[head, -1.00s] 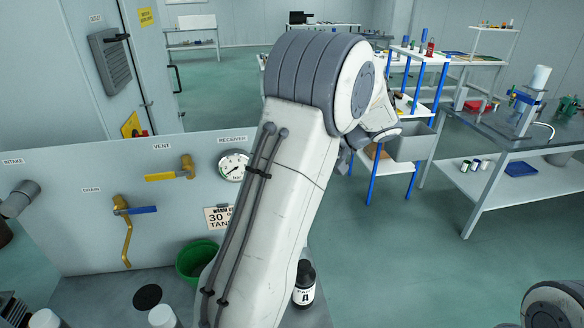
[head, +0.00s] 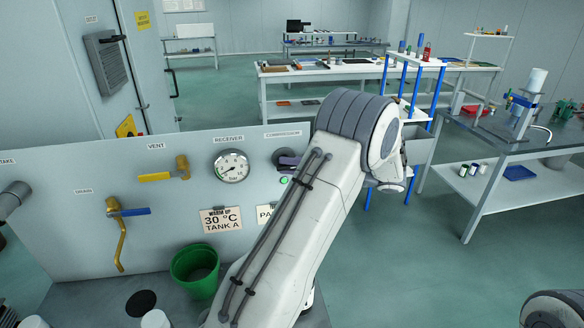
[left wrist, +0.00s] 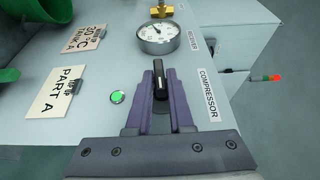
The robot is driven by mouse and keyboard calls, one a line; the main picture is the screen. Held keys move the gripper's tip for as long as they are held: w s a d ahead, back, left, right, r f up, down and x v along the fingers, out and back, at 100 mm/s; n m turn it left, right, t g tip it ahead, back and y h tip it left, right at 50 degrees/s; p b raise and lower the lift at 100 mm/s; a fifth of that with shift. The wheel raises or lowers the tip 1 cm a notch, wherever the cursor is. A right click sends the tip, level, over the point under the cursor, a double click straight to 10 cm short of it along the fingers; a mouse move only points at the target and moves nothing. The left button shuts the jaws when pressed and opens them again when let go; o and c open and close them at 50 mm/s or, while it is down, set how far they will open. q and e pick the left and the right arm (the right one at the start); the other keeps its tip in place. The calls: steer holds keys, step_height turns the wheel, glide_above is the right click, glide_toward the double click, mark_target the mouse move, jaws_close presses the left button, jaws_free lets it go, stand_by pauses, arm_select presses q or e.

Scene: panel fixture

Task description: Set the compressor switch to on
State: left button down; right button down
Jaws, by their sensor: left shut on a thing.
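The compressor switch, with a black lever knob (left wrist: 160,86), is on the grey panel beside the COMPRESSOR label (left wrist: 208,93). In the head view its dark round body (head: 279,155) shows partly behind my gripper. My left gripper (head: 289,163) is at the switch; in the left wrist view its purple fingers (left wrist: 160,79) are closed on the knob from both sides. A green lamp (left wrist: 117,97) next to the switch looks lit; it also shows in the head view (head: 284,180). My right gripper is out of view.
The panel also carries a receiver gauge (head: 231,166), a yellow-handled vent valve (head: 165,174) and a blue-handled drain valve (head: 128,211). A green bucket (head: 195,272) stands below. A WARM UP sign (head: 220,220) and a PART A sign (head: 265,214) are near my arm.

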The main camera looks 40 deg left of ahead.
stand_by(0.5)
arm_select(q)
steer(key=c, duration=0.9)
jaws_free()
steer(key=shift+p+v, duration=3.4)
steer(key=shift+v, duration=1.8)
steer(key=shift+f, duration=0.1)
